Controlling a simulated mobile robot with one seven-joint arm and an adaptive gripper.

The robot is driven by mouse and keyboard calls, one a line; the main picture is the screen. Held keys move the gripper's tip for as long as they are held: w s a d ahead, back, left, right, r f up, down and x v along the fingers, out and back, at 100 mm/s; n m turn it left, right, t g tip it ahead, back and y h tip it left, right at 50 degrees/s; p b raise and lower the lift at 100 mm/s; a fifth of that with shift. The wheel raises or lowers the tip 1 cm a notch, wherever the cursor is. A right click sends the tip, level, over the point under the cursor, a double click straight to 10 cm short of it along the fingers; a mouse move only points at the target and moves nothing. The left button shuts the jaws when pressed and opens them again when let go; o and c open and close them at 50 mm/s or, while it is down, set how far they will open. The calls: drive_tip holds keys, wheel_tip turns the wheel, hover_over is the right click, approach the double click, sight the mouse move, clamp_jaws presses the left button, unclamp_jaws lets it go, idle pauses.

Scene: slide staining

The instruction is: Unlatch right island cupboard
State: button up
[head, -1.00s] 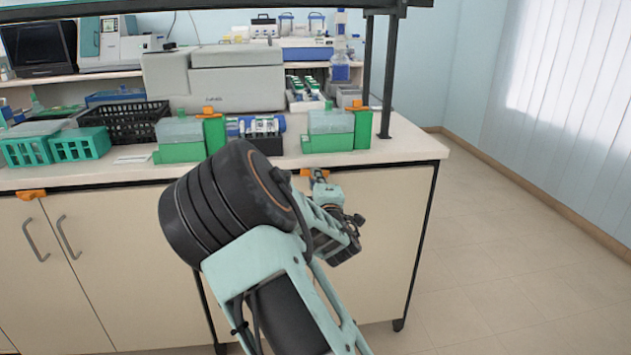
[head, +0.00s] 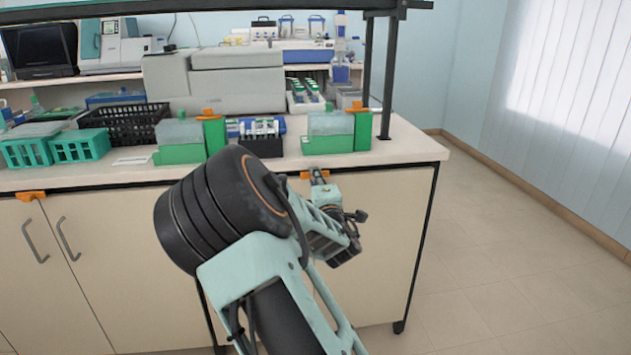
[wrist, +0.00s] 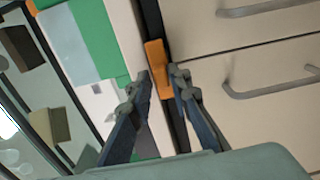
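The right island cupboard (head: 385,235) has cream doors under the counter. Its orange latch (head: 306,174) sits at the top edge of the doors, partly hidden behind my gripper (head: 318,174) in the head view. In the wrist view, my gripper (wrist: 162,75) is open, with one finger on each side of the latch (wrist: 157,60). The fingertips are close to the latch; I cannot tell whether they touch it. Two metal door handles (wrist: 270,88) show to the right in the wrist view. My arm hides much of the cupboard front in the head view.
The countertop (head: 410,150) above holds green staining boxes (head: 330,132), a black basket (head: 122,122) and teal racks (head: 78,146). Another orange latch (head: 31,195) is on the left cupboard. A black table leg (head: 418,260) stands at the right; the floor beyond is clear.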

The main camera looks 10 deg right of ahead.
drive_tip(key=shift+o, duration=0.8)
drive_tip(key=shift+f, duration=0.1)
drive_tip(key=s, duration=1.2)
drive_tip(key=shift+d, duration=0.1)
